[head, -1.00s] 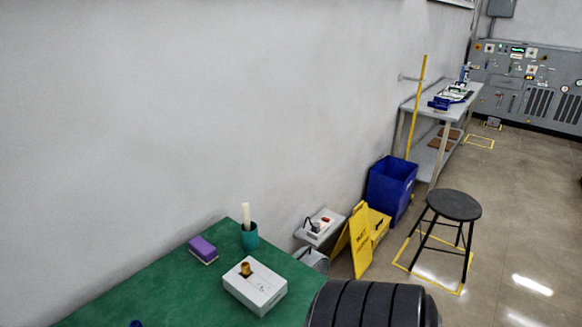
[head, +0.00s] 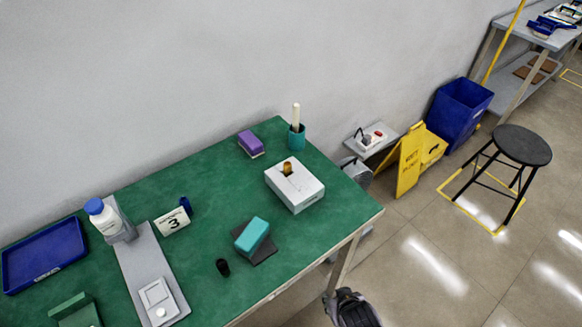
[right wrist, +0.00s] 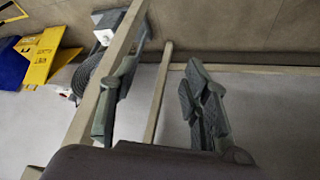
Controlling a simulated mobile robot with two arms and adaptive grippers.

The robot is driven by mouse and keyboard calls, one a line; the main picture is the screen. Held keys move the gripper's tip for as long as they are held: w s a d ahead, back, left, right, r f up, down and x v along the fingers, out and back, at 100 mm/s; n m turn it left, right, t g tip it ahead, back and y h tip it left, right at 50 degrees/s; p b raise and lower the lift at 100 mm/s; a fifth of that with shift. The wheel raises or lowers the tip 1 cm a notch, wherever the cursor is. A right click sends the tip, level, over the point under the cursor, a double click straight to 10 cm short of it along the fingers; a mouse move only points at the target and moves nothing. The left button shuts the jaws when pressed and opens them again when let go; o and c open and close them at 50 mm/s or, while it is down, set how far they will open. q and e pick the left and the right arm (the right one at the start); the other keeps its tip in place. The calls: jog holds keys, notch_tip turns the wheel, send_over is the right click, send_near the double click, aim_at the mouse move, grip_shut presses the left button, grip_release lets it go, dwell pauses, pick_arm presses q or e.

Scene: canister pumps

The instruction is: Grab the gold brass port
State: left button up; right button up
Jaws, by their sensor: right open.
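The gold brass port (head: 287,168) is a small upright piece on top of a white box (head: 295,187), beside a dark slot. The box stands near the far right end of the green table (head: 215,215). My right gripper (head: 343,296) is low in the head view, off the table's front right side, well apart from the port. In the right wrist view my right gripper (right wrist: 155,90) has its two fingers spread and nothing between them. The port does not show in that view. My left gripper is not in view.
A teal cup (head: 297,137) with a pale stick stands behind the box, and a purple sponge (head: 250,143) lies to its left. A teal block (head: 252,235), a small black object (head: 222,267), a white bottle (head: 105,217) and a blue tray (head: 45,255) are on the table.

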notch_tip(320, 180, up, 18)
jog(key=w+m+t, duration=0.2)
jog(key=w, duration=0.1)
jog(key=w+a+r+t, duration=0.1)
jog(key=a, duration=0.1)
jog(key=w+a+r+t, duration=0.1)
jog(key=w+a+r, duration=0.2)
jog(key=shift+a+t+p, duration=0.3)
jog(key=shift+a+t, duration=0.05)
jog(key=shift+t, duration=0.05)
jog(key=w+a+r+t, duration=0.3)
jog(key=a+r, duration=0.3)
jog(key=y+p, duration=0.1)
jog(key=p, duration=0.1)
send_near(287, 168)
jog(key=x, duration=0.3)
jog(key=shift+w+a, duration=0.1)
jog(key=x, duration=0.2)
jog(key=p+x, duration=0.1)
jog(key=x, duration=0.2)
jog(key=shift+d, duration=0.2)
jog(key=shift+w+a+f, duration=0.1)
jog(key=shift+w+f, duration=0.1)
jog(key=shift+w, duration=0.2)
jog(key=shift+c, duration=0.4)
